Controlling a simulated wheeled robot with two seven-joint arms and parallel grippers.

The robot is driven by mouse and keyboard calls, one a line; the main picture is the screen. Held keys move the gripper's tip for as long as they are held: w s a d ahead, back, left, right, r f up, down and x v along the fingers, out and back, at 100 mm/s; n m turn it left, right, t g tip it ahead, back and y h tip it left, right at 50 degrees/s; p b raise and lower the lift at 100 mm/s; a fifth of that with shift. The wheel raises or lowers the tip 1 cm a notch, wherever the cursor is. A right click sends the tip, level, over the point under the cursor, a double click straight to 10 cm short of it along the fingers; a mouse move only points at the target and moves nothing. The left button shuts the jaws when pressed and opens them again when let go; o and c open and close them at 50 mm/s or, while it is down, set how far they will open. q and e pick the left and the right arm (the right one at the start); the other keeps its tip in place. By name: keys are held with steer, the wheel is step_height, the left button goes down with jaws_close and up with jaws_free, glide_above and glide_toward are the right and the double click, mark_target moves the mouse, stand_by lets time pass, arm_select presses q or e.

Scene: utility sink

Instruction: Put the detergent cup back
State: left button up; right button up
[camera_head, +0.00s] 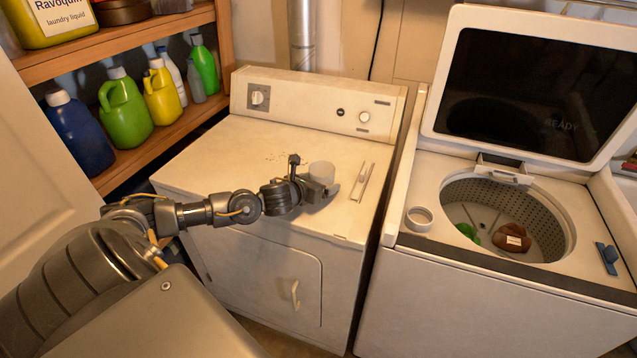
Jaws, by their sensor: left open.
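A whitish translucent cup (322,171) stands on the white dryer top (250,150), towards its right side. My left gripper (312,180) is open right at this cup, with its fingers low over the dryer top. One finger shows at the cup's left and the other at its front. I cannot tell whether they touch it. A second round, whitish open-topped cup or holder (419,218) is on the front left corner of the washer top (448,236). My right gripper is not in view.
The washer lid (540,85) is up. Green and brown items (512,238) lie in the drum. A blue object (607,257) is on the washer's right edge. A wooden shelf (150,143) with several bottles stands left.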

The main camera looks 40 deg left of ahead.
arm_select(q)
steer(key=shift+r, duration=0.15)
steer(key=shift+s, duration=0.25)
steer(key=b+v, duration=0.3)
steer(key=v, duration=0.7)
steer(key=shift+s, duration=0.3)
steer(key=shift+s+d+r, duration=0.1)
steer(key=shift+s+r, duration=0.25)
steer(key=shift+s, duration=0.05)
